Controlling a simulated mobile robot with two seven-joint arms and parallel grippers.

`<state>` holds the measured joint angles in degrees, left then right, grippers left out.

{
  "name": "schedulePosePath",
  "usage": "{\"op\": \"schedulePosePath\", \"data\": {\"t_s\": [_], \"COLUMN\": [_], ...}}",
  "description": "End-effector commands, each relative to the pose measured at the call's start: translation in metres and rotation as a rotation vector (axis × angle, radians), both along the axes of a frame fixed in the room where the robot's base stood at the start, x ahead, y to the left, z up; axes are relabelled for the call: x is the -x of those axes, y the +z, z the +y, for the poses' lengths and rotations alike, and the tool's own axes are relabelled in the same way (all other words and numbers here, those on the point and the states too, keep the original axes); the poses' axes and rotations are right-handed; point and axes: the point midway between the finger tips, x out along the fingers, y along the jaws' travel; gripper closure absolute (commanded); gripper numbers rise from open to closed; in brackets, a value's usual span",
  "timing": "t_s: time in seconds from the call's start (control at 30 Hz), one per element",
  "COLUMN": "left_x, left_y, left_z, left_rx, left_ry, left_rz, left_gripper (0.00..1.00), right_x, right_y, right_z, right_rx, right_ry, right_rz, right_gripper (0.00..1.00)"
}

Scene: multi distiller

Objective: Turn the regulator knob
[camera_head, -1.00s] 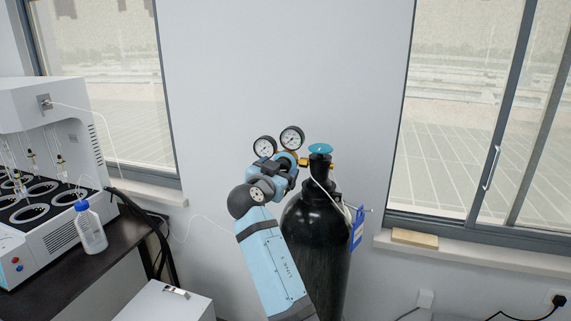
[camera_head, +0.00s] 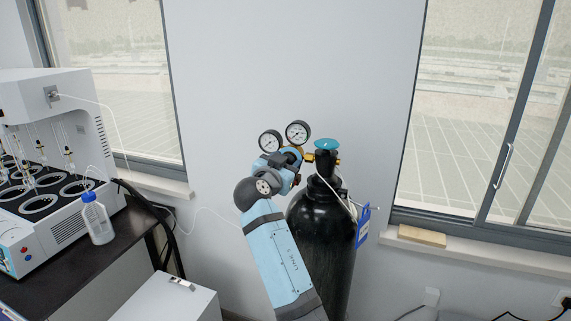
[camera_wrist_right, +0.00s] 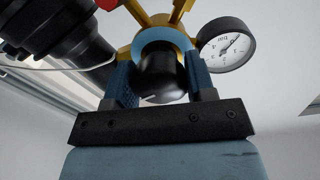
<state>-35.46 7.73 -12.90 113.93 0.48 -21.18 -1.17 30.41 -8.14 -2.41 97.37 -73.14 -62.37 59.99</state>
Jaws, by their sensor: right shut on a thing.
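The regulator with its brass body and two round gauges (camera_head: 297,133) sits beside the neck of the black gas cylinder (camera_head: 322,235). A blue valve wheel (camera_head: 326,144) tops the cylinder. My right gripper (camera_wrist_right: 163,82) is shut on the black regulator knob (camera_wrist_right: 160,76), with a blue finger on each side of it. A light blue ring (camera_wrist_right: 185,40) and the brass body lie just beyond the knob. In the head view my right wrist and hand (camera_head: 278,168) hide the knob. One gauge (camera_wrist_right: 227,44) also shows in the wrist view. My left gripper is not in view.
A white distiller (camera_head: 60,190) and a capped bottle (camera_head: 96,219) stand on a dark bench at the left. A white box (camera_head: 170,299) is at the lower left. A blue tag (camera_head: 362,225) hangs on the cylinder. The wall and windows are behind.

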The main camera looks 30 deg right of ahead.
Motion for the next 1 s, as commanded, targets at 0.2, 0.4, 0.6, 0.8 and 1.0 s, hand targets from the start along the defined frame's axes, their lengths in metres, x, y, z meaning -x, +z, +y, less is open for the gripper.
{"op": "schedulePosePath", "data": {"t_s": [0.2, 0.4, 0.6, 0.8, 1.0], "left_x": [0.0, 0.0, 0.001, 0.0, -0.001], "left_y": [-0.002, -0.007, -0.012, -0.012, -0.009], "left_z": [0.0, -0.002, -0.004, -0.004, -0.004], "left_rx": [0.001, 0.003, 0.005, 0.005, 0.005], "left_ry": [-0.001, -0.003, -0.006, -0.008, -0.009], "left_rz": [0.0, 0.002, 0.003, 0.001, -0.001], "left_gripper": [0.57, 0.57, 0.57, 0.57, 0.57], "right_x": [0.0, 0.0, 0.0, 0.0, 0.0], "right_y": [0.0, -0.001, 0.0, 0.001, 0.002], "right_z": [0.0, 0.0, -0.001, -0.001, -0.001], "right_rx": [0.017, 0.079, 0.186, 0.314, 0.441], "right_ry": [0.0, 0.0, -0.002, -0.001, -0.002], "right_rz": [0.019, 0.087, 0.207, 0.348, 0.491], "right_gripper": [0.73, 0.73, 0.73, 0.73, 0.73]}}
